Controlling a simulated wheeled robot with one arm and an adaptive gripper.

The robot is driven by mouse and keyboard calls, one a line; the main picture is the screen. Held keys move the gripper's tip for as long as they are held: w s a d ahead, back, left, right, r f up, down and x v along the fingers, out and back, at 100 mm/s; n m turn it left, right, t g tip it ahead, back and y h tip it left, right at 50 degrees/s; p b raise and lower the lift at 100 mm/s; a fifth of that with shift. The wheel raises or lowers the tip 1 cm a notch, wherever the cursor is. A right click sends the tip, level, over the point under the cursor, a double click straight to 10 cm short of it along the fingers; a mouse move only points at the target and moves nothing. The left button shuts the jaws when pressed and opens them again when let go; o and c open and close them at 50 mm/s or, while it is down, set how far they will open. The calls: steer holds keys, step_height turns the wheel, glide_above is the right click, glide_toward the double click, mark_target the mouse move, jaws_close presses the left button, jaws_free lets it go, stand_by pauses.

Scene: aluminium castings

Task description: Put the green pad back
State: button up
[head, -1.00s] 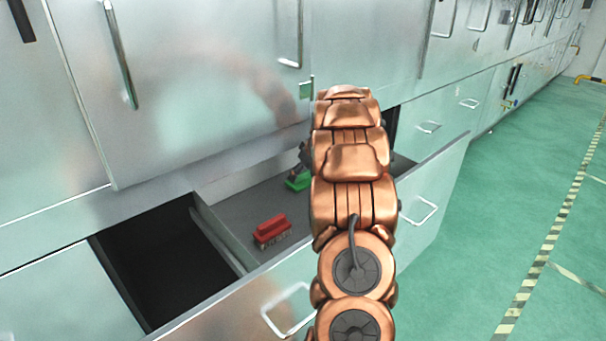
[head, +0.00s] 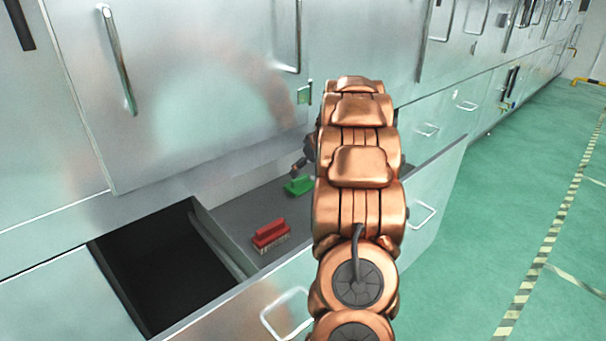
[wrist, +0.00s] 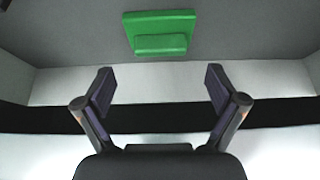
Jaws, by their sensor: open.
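The green pad (head: 299,186) lies on the grey floor of the open drawer, near its back wall in the head view. It has a flat base with a raised block on top. In the wrist view the green pad (wrist: 161,22) is at the top centre, beyond my fingertips and apart from them. My gripper (wrist: 160,88) is open, with nothing between its fingers. In the head view only a dark bit of the gripper (head: 302,163) shows just above the pad. The rest is hidden behind my copper-coloured arm.
A red brush-like block (head: 270,235) lies in the same drawer (head: 242,215), left of my arm. A dark open compartment (head: 165,265) is to its left. Closed metal cabinet doors (head: 200,90) stand behind. Green floor (head: 500,210) is clear at the right.

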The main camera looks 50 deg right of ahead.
steer(key=v, duration=0.6)
steer(key=shift+s+r+p, duration=0.2)
steer(key=shift+r+p, duration=0.15)
steer(key=s+a+r+g+y+p, duration=0.15)
steer(key=a+r+p, duration=0.35)
steer(key=a, duration=0.5)
steer(key=s+a+r+g+p, duration=0.15)
steer(key=a+r+p, duration=0.3)
steer(key=a, duration=0.65)
steer(key=s+a+r+g+y+p, duration=0.15)
steer(key=a+r+p, duration=0.3)
steer(key=a, duration=0.55)
steer(key=s+a+r+g+p, duration=0.1)
steer(key=s+a+r+p, duration=0.2)
steer(key=s, duration=0.5)
steer(key=s+a+r+g+h+p, duration=0.1)
steer(key=s+a+r+p, duration=0.2)
steer(key=s+a+p, duration=0.2)
steer(key=s+a+r+n+g+h+p, duration=0.1)
steer(key=s+a+r+p, duration=0.2)
steer(key=s, duration=0.9)
steer(key=a+p, duration=0.2)
steer(key=a, duration=0.1)
steer(key=shift+r, duration=0.35)
